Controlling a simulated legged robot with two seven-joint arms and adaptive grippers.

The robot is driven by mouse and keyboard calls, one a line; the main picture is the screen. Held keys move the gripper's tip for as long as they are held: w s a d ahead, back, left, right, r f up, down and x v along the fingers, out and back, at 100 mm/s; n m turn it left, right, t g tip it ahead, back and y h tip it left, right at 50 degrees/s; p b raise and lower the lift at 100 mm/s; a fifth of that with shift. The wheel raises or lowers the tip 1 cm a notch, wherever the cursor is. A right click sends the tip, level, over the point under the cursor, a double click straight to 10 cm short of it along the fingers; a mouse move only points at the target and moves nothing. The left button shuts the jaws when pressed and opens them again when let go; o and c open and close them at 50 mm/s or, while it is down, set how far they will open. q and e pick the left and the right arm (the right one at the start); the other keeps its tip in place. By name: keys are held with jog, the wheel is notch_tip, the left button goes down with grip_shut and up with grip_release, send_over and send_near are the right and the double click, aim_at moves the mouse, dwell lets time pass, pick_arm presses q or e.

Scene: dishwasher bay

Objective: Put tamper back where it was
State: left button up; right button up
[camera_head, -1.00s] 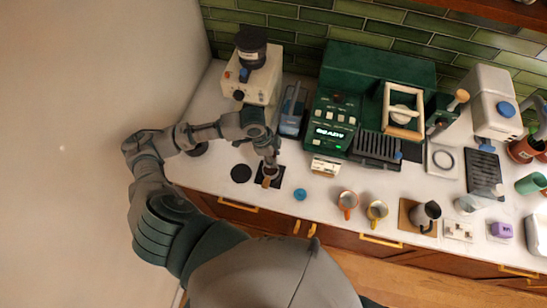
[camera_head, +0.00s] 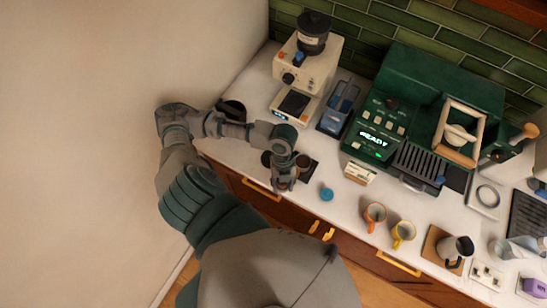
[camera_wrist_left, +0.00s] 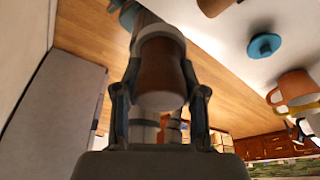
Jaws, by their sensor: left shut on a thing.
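My left gripper (camera_head: 283,184) is near the counter's front edge, at the left part of the counter. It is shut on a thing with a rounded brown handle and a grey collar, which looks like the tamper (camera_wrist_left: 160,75). In the wrist view the handle sits between the two fingers, and a teal part shows beyond the collar. The gripper hides most of it in the head view. My right gripper is out of view.
A cream grinder (camera_head: 309,66) and a green espresso machine (camera_head: 390,105) stand behind. The wall is close on the left.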

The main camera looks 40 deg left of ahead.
pick_arm(q)
jog(key=s+f+m+b, duration=0.1)
jog(key=s+m+b, duration=0.1)
jog(key=s+m, duration=0.2)
jog(key=shift+g+y, duration=0.3)
jog(key=shift+y, duration=0.1)
jog(key=w+a+b, duration=0.1)
jog(key=w+a, duration=0.2)
jog(key=w+a+f+b, duration=0.1)
jog(key=w+a, duration=0.3)
jog(key=w+a+b, duration=0.2)
jog(key=w+a, duration=0.1)
jog(key=a, duration=0.1)
jog(key=shift+w+a+f, duration=0.15)
jog(key=shift+w+a, duration=0.1)
jog(key=shift+w+a+f, duration=0.1)
jog(key=shift+w+a, duration=0.05)
jog(key=shift+a, duration=0.05)
jog(key=shift+d+f, duration=0.1)
jog(key=shift+f, duration=1.6)
jog(key=o, duration=1.1)
jog(key=shift+o, duration=0.2)
